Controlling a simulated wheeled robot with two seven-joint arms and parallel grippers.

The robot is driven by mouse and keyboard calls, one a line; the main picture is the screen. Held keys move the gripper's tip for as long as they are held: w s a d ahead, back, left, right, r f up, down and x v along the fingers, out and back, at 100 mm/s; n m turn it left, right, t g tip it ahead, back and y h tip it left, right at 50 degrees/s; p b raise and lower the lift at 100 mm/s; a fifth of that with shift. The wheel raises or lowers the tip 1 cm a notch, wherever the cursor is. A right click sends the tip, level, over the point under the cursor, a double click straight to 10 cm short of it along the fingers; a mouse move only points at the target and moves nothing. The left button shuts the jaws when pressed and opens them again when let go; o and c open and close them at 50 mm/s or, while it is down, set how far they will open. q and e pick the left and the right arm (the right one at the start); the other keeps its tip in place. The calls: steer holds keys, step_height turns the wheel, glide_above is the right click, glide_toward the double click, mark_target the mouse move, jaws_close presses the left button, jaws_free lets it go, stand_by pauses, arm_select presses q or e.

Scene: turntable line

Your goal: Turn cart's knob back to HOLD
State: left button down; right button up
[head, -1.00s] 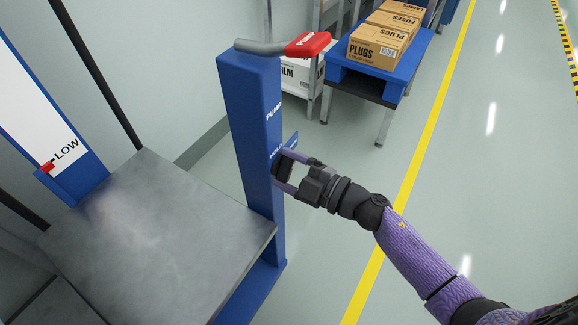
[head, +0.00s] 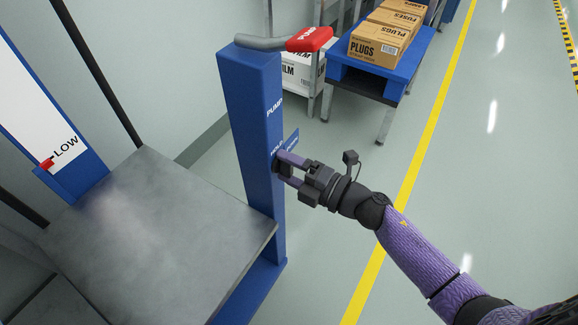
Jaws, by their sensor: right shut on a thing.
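The blue cart post (head: 255,130) stands in the middle of the head view, with a red-gripped pump handle (head: 308,38) on top. The dark knob (head: 276,166) is on the post's right face, mostly hidden by my fingers. A small label above it seems to read HOLD; the knob's pointing direction cannot be made out. My right gripper (head: 284,167) reaches in from the right and is shut on the knob. The gripper is rolled about its own axis. My left gripper is not in view.
The cart's grey platform (head: 150,235) lies left of the post. A scale panel (head: 40,110) at the left has a red marker at LOW. A blue stand (head: 372,84) with cartons (head: 380,45) is behind. The floor right of the post is clear.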

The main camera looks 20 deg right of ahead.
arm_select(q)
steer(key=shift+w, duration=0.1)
arm_select(e)
steer(key=shift+f, duration=0.1)
steer(key=o, duration=1.1)
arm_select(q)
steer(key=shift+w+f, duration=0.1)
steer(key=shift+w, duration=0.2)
